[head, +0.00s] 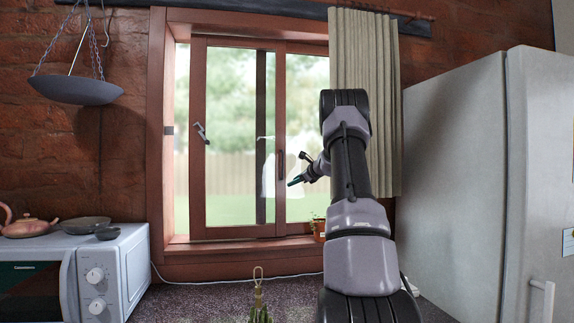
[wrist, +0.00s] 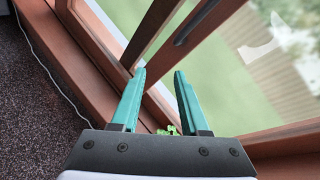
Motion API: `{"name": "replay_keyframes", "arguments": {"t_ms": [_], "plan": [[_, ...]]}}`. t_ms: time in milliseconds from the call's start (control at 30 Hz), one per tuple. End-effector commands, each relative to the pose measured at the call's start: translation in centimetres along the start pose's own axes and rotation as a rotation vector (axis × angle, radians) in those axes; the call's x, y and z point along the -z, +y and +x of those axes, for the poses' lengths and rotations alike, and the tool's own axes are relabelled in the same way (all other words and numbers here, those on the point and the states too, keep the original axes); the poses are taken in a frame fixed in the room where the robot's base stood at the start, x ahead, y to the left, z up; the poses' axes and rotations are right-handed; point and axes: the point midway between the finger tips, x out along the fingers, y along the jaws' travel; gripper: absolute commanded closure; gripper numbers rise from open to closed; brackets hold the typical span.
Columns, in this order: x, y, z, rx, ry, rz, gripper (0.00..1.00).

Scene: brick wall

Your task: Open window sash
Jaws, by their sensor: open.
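The window sash (head: 198,185) is a brown wooden frame with glass, standing left of centre in the window. A metal handle (head: 201,132) sits on its left stile. A narrow bright gap shows between that stile and the left jamb. Its right stile carries a dark upright handle (head: 281,165), and a dark upright shows through its glass. My gripper (head: 293,182) is in front of the window, just right of the right stile. In the wrist view my gripper (wrist: 160,74) has its teal fingers apart with nothing held. Whether a fingertip touches the frame is unclear.
A beige curtain (head: 365,90) hangs at the window's right, beside the fridge (head: 455,160). A potted plant (head: 318,228) stands on the sill (head: 215,245). A microwave (head: 125,265) and a hanging scale pan (head: 76,90) are at the left. A white cord (wrist: 50,72) lies on the speckled counter.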

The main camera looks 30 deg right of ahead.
Motion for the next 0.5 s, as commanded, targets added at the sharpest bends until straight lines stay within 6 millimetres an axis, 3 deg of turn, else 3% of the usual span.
{"name": "replay_keyframes", "arguments": {"t_ms": [33,100,233,367,500], "plan": [[0.8,1.3,0.6,-0.001,0.095,-0.167,0.55],[2.2,2.2,0.8,0.003,0.235,-0.436,0.55],[3.0,2.3,0.4,0.009,0.459,-0.954,0.55],[0.7,1.5,-0.5,0.037,0.641,-1.478,0.55],[-4.0,1.1,-1.2,0.103,0.785,-1.951,0.55]]}}
